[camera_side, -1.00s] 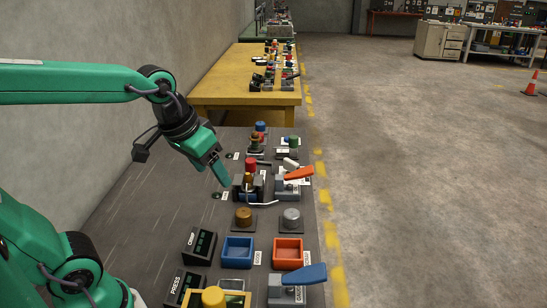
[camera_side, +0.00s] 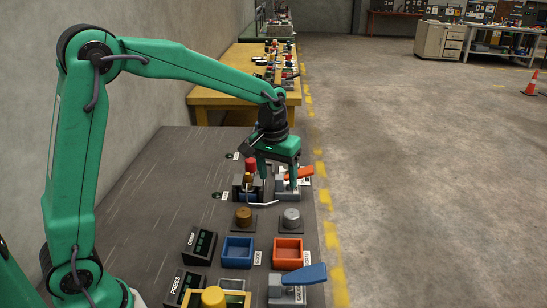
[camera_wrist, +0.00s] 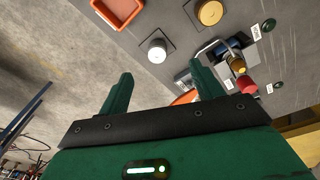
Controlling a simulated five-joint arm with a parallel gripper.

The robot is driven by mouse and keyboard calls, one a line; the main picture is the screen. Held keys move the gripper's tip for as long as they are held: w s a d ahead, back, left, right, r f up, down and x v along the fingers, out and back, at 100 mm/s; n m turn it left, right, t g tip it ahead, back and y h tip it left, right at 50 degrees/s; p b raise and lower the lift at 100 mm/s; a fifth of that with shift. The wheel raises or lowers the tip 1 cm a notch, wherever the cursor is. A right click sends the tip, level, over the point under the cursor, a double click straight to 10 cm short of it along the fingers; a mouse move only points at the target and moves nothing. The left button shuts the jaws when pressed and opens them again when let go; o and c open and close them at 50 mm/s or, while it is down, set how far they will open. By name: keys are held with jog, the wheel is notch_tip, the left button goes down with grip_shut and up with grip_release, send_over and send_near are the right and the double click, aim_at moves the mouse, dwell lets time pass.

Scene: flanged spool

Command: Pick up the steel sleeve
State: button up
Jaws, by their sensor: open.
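The steel sleeve (camera_side: 291,214) is a short silver cylinder standing upright on a dark square pad at the right side of the bench. In the wrist view, the sleeve (camera_wrist: 157,54) shows between and beyond my fingertips, apart from them. My gripper (camera_side: 278,178) is open and empty, with its fingers pointing down, farther back along the bench than the sleeve. It is over the area of the orange-handled clamp (camera_side: 300,172) and beside the red-topped post (camera_side: 251,164). In the wrist view my gripper (camera_wrist: 160,76) shows both fingers spread apart.
A brass cylinder (camera_side: 243,216) stands on its own pad left of the sleeve. A blue tray (camera_side: 238,252) and an orange tray (camera_side: 288,252) lie nearer the camera. A blue-handled clamp (camera_side: 300,277) is at the front right. The left part of the bench is clear.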

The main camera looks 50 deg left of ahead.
jog(key=n+g, duration=0.1)
send_over(292, 213)
notch_tip(292, 213, down, 8)
jog(key=shift+w+f, duration=0.1)
jog(key=shift+f, duration=1.3)
jog(key=shift+f, duration=2.6)
jog(key=c, duration=1)
